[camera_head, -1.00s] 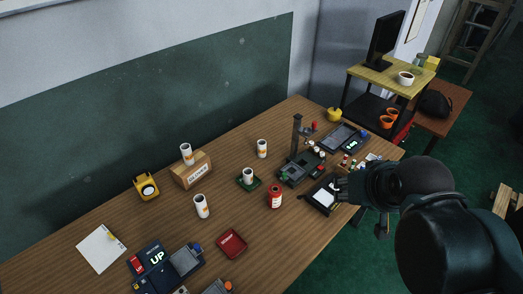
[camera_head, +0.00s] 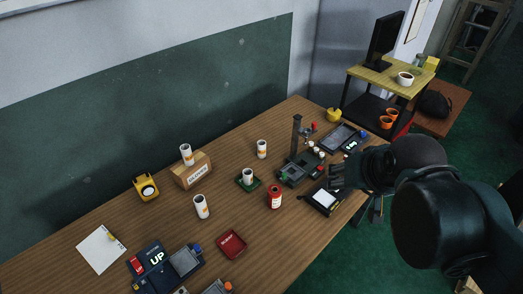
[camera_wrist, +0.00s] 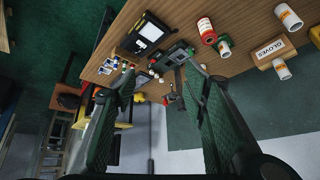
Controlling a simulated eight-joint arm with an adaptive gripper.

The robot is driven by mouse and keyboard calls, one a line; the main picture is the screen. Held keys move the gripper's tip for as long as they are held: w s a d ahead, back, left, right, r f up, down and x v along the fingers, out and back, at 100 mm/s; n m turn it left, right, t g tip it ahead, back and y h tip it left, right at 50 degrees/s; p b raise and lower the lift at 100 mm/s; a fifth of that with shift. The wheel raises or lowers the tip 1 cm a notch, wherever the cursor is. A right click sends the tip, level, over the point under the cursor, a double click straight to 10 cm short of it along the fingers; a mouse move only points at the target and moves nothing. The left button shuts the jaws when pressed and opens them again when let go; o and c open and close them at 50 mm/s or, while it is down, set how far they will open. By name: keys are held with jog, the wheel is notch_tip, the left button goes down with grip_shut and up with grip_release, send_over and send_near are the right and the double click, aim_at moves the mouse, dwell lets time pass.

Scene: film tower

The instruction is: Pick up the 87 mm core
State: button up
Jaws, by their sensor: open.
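Several white cylinders with orange marks look like cores. One (camera_head: 186,154) stands on the gloves box, one (camera_head: 262,149) at the back, one (camera_head: 248,175) on a small green base, and one (camera_head: 201,207) nearer the front. I cannot read their sizes, so I cannot tell which is 87 mm. Cores also show at the upper right of the wrist view (camera_wrist: 288,17). My gripper (camera_head: 336,176) hangs over the table's right part, near the black device with a white screen, apart from all cores. In the wrist view its fingers (camera_wrist: 161,75) are spread and empty.
A red can (camera_head: 275,197) stands between my gripper and the front core. The gloves box (camera_head: 192,171), black post stand (camera_head: 297,138), white-screened device (camera_head: 324,198), red tray (camera_head: 232,244) and yellow device (camera_head: 146,187) are on the table. Bare wood lies around the front core.

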jog(key=w+a+r+m+g, duration=0.1)
jog(key=w+a+m, duration=0.1)
jog(key=w, duration=0.4)
jog(key=w+a+r+m+g, duration=0.1)
jog(key=w+a+r+m, duration=0.1)
jog(key=w, duration=0.4)
jog(key=m+g+p, duration=0.2)
jog(key=m+g, duration=0.3)
jog(key=m, duration=0.8)
send_over(262, 149)
jog(key=w, duration=0.2)
notch_tip(262, 149, down, 25)
jog(key=shift+f, duration=0.8)
jog(key=shift+f, duration=1.3)
